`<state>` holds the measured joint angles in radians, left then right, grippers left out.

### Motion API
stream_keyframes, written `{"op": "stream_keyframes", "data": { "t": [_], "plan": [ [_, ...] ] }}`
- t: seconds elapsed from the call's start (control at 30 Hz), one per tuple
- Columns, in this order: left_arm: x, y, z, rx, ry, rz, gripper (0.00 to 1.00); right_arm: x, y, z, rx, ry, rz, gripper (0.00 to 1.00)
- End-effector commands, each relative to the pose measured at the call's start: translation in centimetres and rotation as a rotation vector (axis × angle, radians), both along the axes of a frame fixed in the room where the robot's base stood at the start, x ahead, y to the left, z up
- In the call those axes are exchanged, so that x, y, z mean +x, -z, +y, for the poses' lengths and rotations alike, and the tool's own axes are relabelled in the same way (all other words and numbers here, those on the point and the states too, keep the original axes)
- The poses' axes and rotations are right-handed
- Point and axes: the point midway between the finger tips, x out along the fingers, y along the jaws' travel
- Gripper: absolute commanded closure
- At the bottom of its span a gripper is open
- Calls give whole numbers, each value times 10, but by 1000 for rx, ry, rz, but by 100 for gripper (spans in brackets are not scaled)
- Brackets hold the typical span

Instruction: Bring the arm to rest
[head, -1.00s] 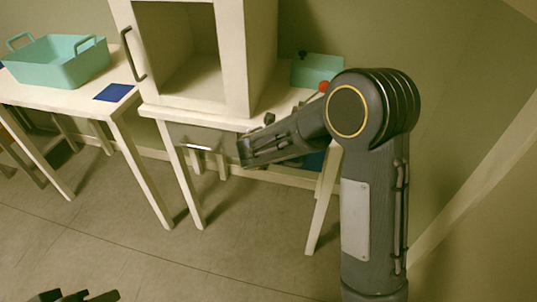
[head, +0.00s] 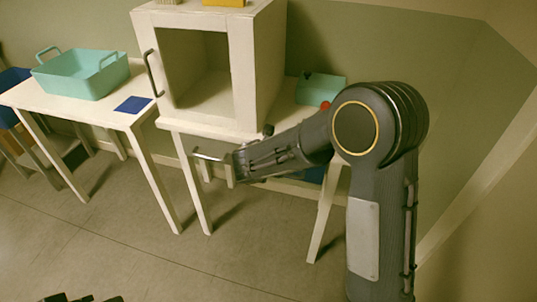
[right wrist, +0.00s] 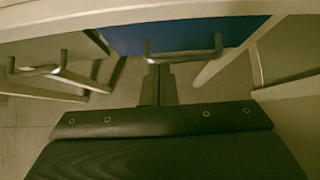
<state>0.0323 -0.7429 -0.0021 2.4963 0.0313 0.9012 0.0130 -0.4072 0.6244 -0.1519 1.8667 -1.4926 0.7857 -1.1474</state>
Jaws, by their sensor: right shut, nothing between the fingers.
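In the right wrist view my right gripper (right wrist: 158,88) is shut and empty, its two dark fingers together. Its tips are near, in the picture, the metal handle (right wrist: 183,55) on a blue drawer front (right wrist: 190,34); I cannot tell whether they touch. In the head view my right arm (head: 290,148) is bent at the elbow, its forearm reaching left in front of the cabinet table. The fingers cannot be made out there. Only dark tips of my left side (head: 82,298) show at the bottom left edge, so the left gripper's state is unclear.
An open white cabinet (head: 247,75) stands on a white table (head: 200,127) with a handled drawer (head: 209,156). A teal box (head: 322,88) is behind my elbow. A teal basket (head: 82,78) and blue mat (head: 133,104) are on the left table. The floor in front is clear.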

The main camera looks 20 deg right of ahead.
Motion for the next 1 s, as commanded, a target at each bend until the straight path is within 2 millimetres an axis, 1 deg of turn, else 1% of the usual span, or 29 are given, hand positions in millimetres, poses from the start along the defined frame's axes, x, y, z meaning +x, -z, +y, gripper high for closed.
{"op": "stream_keyframes", "data": {
  "t": [0.03, 0.2, 0.27, 0.37, 0.47, 0.5, 0.57, 0.6, 0.67, 0.7, 0.77, 0.8, 0.9, 1.0],
  "plan": [
    [0, -5, 0, 0, 0, 0, 64, -1, -5, 2, 0, -1, 1, 100],
    [0, -5, 0, 0, 0, 0, 64, -3, -7, 0, 11, 16, -1, 100],
    [0, -8, 0, 0, 0, 0, 64, -9, -14, -7, 48, 64, -10, 100],
    [0, -19, 0, 0, 0, 0, 64, -32, -39, -29, 184, 239, -38, 100],
    [0, -33, 0, 0, 0, 0, 64, -73, -71, -56, 403, 525, -82, 100],
    [0, -39, 0, 0, 0, 0, 64, -93, -84, -66, 500, 656, -102, 100],
    [0, -48, 0, 0, 0, 0, 64, -124, -100, -75, 646, 852, -127, 100],
    [0, -54, 0, 0, 0, 0, 64, -144, -110, -79, 743, 982, -144, 100],
    [0, -62, 0, 0, 0, 0, 64, -173, -125, -81, 886, 1173, -166, 100],
    [0, -68, 0, 0, 0, 0, 64, -192, -134, -80, 977, 1298, -178, 100],
    [0, -76, 0, 0, 0, 0, 64, -219, -148, -76, 1116, 1485, -192, 100],
    [0, -82, 0, 0, 0, 0, 64, -236, -156, -71, 1206, 1607, -197, 100],
    [0, -94, 0, 0, 0, 0, 64, -272, -174, -55, 1416, 1885, -193, 100],
    [0, -103, 0, 0, 0, 0, 64, -295, -188, -39, 1579, 2106, -170, 100]
  ]
}}
